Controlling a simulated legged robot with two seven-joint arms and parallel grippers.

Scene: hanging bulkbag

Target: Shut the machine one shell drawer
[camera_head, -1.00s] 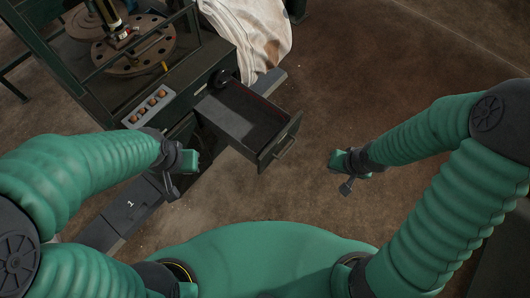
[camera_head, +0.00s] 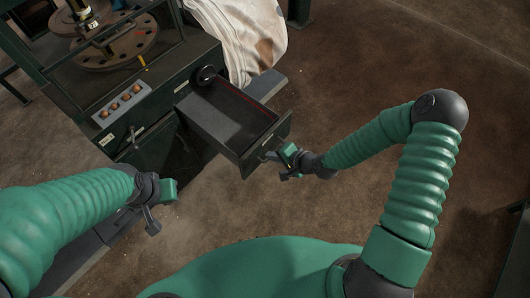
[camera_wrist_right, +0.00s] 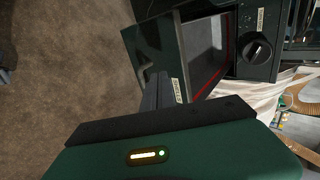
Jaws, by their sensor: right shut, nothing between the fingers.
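The shell drawer (camera_head: 232,122) of the machine stands pulled out, dark and open at the top, and looks empty.
The machine (camera_head: 160,75) has a row of orange buttons on a grey panel (camera_head: 121,104), a black knob (camera_head: 206,75) beside the drawer and a round perforated plate (camera_head: 118,45). A white bulk bag (camera_head: 245,40) hangs behind. The floor on the right is clear.

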